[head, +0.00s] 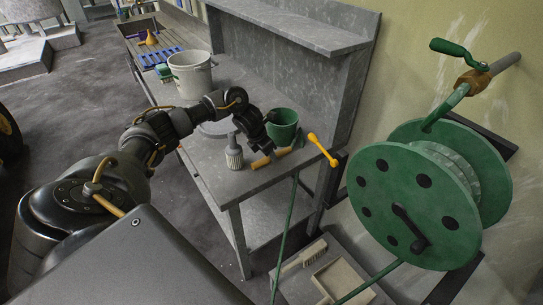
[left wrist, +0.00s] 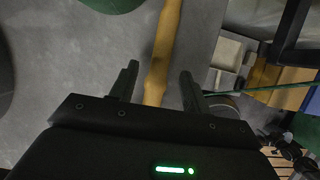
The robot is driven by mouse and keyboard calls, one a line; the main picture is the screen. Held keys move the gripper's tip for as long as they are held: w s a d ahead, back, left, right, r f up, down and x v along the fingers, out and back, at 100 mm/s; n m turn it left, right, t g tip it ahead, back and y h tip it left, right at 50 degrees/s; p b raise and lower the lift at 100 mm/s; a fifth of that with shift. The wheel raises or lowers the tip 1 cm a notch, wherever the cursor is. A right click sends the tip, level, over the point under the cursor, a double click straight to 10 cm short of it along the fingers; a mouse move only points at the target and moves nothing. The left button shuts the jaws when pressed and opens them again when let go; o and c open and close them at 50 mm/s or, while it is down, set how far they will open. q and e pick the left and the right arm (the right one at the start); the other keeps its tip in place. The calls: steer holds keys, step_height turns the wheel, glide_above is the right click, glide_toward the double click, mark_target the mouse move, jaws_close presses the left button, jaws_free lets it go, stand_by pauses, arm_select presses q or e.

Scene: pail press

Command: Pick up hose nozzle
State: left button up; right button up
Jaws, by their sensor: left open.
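A long yellow-tan piece (head: 262,161) with a swollen middle lies on the grey bench near its front edge. It looks like the hose nozzle, but I cannot be sure. My left gripper (head: 260,148) is low over it and partly hides it. In the left wrist view the same piece (left wrist: 161,50) runs between the two spread fingers of my left gripper (left wrist: 158,85), with a gap on both sides. The left gripper is open and holds nothing.
A grey ribbed fitting (head: 233,153) and a green pot (head: 283,125) stand close to the gripper. A white pail (head: 190,75) stands further back. A green hose reel (head: 425,190) is at right.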

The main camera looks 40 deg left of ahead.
arm_select(q)
steer(key=shift+x, duration=1.05)
jaws_close()
steer(key=shift+r, duration=0.1)
